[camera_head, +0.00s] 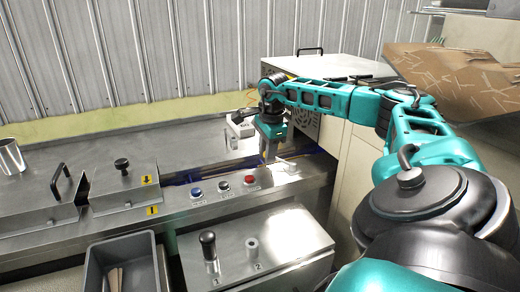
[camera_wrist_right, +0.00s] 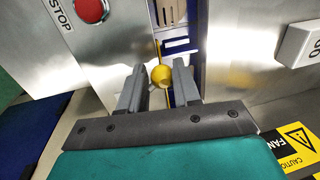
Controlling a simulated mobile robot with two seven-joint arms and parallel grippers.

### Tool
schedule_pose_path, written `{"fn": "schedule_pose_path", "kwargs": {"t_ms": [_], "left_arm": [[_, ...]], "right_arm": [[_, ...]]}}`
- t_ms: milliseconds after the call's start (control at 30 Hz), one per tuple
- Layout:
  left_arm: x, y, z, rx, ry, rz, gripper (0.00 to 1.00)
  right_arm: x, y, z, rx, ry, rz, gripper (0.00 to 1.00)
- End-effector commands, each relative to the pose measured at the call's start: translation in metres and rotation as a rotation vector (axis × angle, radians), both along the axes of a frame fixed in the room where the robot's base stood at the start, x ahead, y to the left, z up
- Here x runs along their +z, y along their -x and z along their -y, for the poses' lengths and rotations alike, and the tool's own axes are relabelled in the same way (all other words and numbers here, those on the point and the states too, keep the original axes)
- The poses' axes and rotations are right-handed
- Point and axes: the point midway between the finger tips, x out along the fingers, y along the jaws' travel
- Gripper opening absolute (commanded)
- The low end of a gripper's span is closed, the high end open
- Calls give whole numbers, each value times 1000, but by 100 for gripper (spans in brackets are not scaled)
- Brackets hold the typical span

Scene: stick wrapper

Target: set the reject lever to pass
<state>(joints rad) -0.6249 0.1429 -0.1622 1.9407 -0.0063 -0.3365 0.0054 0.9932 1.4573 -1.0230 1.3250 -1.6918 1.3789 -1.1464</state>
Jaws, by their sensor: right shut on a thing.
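The reject lever shows in the right wrist view as a yellow ball knob (camera_wrist_right: 161,76) on a thin yellow stem, in front of a slotted blue and steel part. My right gripper (camera_wrist_right: 160,84) has its two dark fingers on either side of the knob and is shut on it. In the head view my right gripper (camera_head: 271,155) points down at the machine's right end, by the dark channel. It hides most of the lever there. I cannot read any pass or reject marking. My left gripper is not in view.
A red stop button (camera_head: 251,180) sits close to the gripper, with black (camera_head: 223,186) and blue (camera_head: 196,192) buttons to its left. A white labelled box (camera_head: 240,126) stands just behind. A black-knobbed handle (camera_head: 208,240) and a grey bin (camera_head: 122,282) are in front.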

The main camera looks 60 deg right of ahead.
Motion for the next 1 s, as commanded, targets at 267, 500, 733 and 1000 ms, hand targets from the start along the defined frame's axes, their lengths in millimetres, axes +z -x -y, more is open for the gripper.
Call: {"fn": "schedule_pose_path", "kwargs": {"t_ms": [267, 500, 733, 1000], "left_arm": [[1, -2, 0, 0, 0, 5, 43], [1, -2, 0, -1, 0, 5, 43], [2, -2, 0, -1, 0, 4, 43], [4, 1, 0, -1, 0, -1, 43]], "right_arm": [[-1, 3, 2, -2, 5, -12, 44], [0, 1, 1, -1, 1, -5, 58], [6, 1, 0, 0, 0, -2, 58], [55, 7, -4, -1, 2, 1, 58]]}}
